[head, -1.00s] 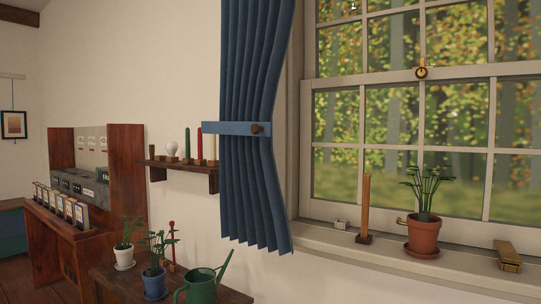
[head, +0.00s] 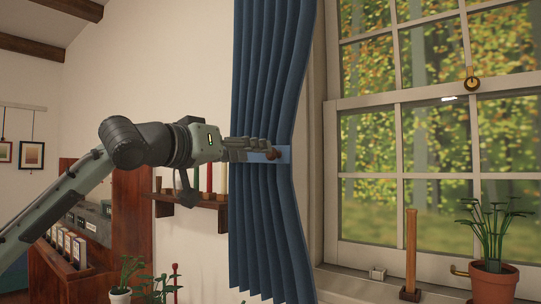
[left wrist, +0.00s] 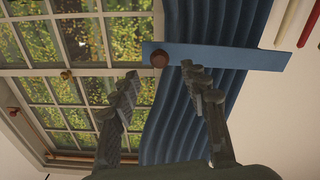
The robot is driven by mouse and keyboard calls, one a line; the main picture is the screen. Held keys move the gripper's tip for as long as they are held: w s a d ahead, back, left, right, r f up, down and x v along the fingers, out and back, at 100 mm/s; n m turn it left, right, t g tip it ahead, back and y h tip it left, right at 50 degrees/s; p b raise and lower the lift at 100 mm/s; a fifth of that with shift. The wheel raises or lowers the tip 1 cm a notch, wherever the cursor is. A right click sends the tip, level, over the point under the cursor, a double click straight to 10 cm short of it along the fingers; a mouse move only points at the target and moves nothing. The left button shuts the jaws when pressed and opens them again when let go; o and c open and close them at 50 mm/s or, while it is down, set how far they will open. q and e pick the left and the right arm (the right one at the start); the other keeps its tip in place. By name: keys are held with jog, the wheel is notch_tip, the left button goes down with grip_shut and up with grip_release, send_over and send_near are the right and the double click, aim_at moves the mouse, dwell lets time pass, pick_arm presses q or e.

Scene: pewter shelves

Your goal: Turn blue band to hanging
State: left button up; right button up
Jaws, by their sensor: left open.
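The blue band (head: 284,158) lies level across the blue curtain (head: 262,215), with a round brown knob (head: 271,154) near its window end. In the left wrist view the band (left wrist: 235,57) runs as a flat strip, with the knob (left wrist: 159,60) near its left end. My left gripper (head: 262,146) is in front of the band and hides much of it in the head view. In the left wrist view the left gripper (left wrist: 160,73) is open, its fingertips apart on either side of the knob. Nothing is between the fingers. Whether they touch the band I cannot tell. My right gripper is not in view.
The window (head: 430,130) is to the right. Its sill holds a potted plant (head: 492,278) and an upright wooden post (head: 410,255). A small wall shelf (head: 205,201) with candles is behind my left gripper. Potted plants stand below.

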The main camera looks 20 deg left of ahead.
pick_arm(q)
jog(key=x, duration=0.5)
jog(key=shift+w+d, duration=0.15)
jog(key=shift+w, duration=0.2)
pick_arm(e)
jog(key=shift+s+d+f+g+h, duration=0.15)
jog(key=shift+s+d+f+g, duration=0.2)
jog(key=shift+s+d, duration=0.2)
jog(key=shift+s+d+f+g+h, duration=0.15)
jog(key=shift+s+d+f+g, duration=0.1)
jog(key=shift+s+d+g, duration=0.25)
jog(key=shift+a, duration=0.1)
pick_arm(q)
grip_shut()
